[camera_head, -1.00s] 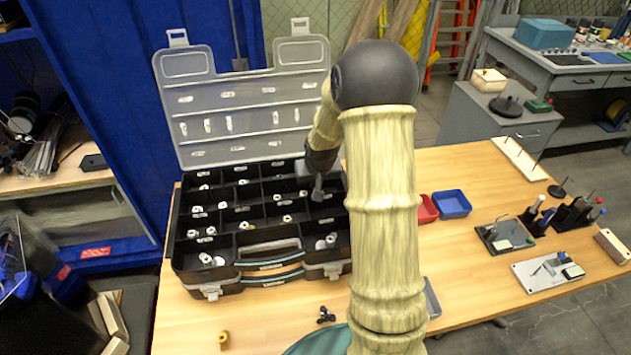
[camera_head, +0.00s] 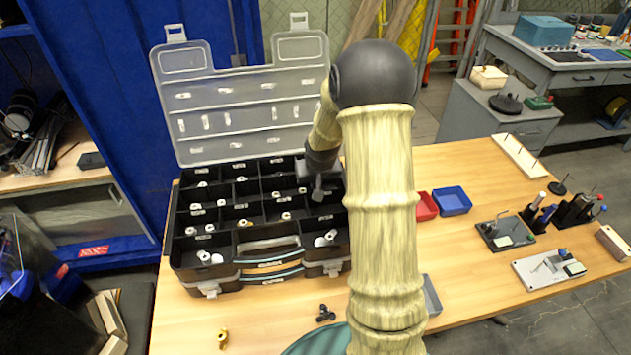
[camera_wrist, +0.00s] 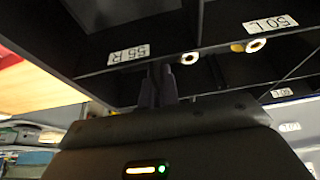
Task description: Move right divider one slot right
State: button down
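A black organizer case (camera_head: 217,284) stands open on the workbench, its clear lid (camera_head: 236,80) raised at the back. Thin dark dividers split it into rows of compartments. My gripper (camera_head: 317,190) is at the right part of the case, pointing down among the compartments. My arm hides the case's right edge. In the wrist view, my gripper (camera_wrist: 157,85) shows two dark fingers close together beside a dark wall with a "55 R" label (camera_wrist: 129,55). I cannot tell whether a divider is between them. The right divider is not clearly distinguishable.
Small pale and brass parts lie in several compartments. A red bin (camera_head: 425,207) and a blue bin (camera_head: 452,201) stand right of my arm. A dark small part (camera_head: 325,313) and a brass fitting (camera_head: 222,339) lie in front of the case.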

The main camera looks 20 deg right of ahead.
jog(key=shift+f, duration=0.15)
jog(key=shift+f+b, duration=0.3)
jog(key=shift+b, duration=0.05)
jog(key=shift+a+f, duration=0.1)
jog(key=shift+f, duration=0.1)
jog(key=c, duration=1.6)
grip_release()
jog(key=shift+r, duration=0.15)
jog(key=v, duration=1.7)
jog(key=shift+s+r+p, duration=0.1)
jog(key=shift+p, duration=0.25)
